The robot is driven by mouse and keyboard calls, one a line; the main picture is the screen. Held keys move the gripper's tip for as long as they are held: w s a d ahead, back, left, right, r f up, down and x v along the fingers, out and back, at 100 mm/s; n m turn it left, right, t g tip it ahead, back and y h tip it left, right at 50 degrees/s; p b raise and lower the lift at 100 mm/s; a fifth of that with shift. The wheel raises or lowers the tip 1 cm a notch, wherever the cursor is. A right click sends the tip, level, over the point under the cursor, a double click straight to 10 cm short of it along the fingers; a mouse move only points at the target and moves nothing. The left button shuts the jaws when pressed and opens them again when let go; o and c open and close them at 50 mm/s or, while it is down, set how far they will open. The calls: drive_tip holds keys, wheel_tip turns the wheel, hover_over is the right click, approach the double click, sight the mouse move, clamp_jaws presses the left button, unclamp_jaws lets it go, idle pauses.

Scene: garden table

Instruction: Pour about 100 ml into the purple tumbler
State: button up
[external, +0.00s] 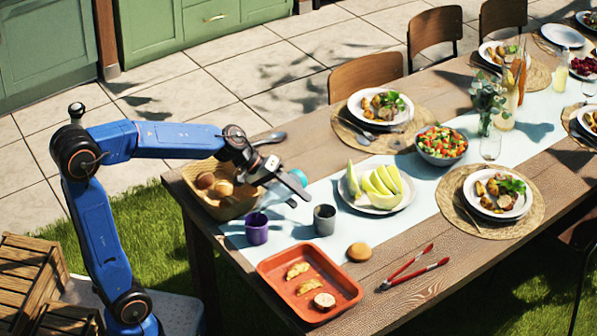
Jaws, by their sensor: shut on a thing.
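The purple tumbler (257,230) stands upright near the left end of the table, on the edge of the pale runner. My gripper (297,191) is above and to the right of it, shut on a light-blue thing (299,177). No stream of liquid shows. The inside of the tumbler is too small to tell a level.
A dark grey cup (324,220) stands right of the tumbler. A bread basket (222,204) lies behind-left, a melon plate (371,204) behind-right. An orange tray (265,269), a bun (359,252) and red-handled tongs (414,268) are in front. Bare wood shows between tray and tongs.

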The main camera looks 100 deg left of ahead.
drive_tip(key=shift+r+y, duration=0.3)
drive_tip(key=shift+r, duration=0.1)
idle(0.9)
drive_tip(key=shift+a+f+h, duration=0.1)
drive_tip(key=shift+f+h, duration=0.3)
drive_tip(key=shift+f, duration=0.1)
drive_tip(key=shift+f+n+g+h, duration=0.1)
drive_tip(key=shift+n+g+h, duration=0.2)
drive_tip(key=shift+g+h, duration=0.2)
drive_tip(key=shift+f+n+g+h, duration=0.15)
drive_tip(key=shift+n+g+h, duration=0.25)
drive_tip(key=shift+h, duration=0.2)
drive_tip(key=shift+s+d+g+h, duration=0.15)
drive_tip(key=shift+d+g+h, duration=0.15)
drive_tip(key=shift+h, duration=0.1)
idle(0.8)
